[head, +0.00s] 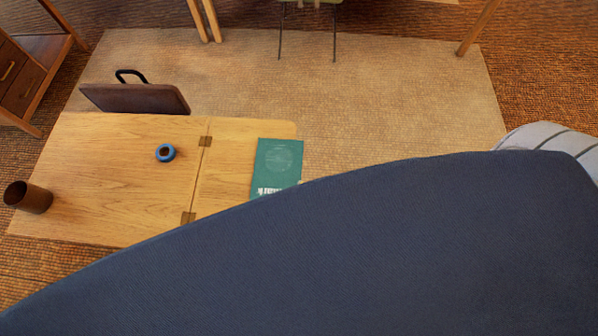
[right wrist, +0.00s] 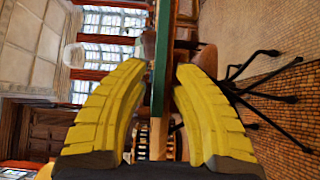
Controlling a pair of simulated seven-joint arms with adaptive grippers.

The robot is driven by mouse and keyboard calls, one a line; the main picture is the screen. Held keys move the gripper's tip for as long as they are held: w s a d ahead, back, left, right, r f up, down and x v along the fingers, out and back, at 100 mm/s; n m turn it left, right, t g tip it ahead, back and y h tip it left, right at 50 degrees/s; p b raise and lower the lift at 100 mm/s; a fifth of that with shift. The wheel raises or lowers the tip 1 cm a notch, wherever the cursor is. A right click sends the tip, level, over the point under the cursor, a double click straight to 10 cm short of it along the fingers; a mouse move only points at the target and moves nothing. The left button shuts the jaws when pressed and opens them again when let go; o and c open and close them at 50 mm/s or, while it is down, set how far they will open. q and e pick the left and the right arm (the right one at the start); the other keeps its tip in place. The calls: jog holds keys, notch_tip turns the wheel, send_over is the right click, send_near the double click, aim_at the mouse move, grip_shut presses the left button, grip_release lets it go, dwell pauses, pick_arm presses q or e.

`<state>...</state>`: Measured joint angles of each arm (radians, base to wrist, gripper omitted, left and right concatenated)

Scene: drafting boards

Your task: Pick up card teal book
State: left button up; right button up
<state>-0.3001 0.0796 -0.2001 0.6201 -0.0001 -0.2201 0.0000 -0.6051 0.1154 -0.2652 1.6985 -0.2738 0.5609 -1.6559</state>
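The teal book (head: 277,165) lies flat at the right end of the wooden table, its right edge slightly past the table edge. Its lower part is hidden by a large dark blue shape. In the right wrist view, a teal edge (right wrist: 161,60), which looks like the book seen edge-on, stands between the yellow fingers of my right gripper (right wrist: 160,70). The fingers are apart, with a gap on each side of it. My right gripper cannot be seen in the head view. My left gripper is in neither view.
The table (head: 110,160) also holds a blue ring-shaped item (head: 165,153) and a brown cup (head: 28,197). A brown chair (head: 140,98) stands at its far side. The dark blue shape (head: 380,250) covers the lower right. Bare rug (head: 390,110) lies beyond the book.

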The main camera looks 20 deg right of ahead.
jog(key=shift+c, duration=1)
jog(key=c, duration=0.3)
grip_shut()
jog(key=shift+r, duration=1.35)
jog(key=s+d+r, duration=0.2)
jog(key=s, duration=0.4)
jog(key=s+d+r, duration=0.2)
jog(key=s+r, duration=0.1)
jog(key=s, duration=0.4)
jog(key=shift+d, duration=0.35)
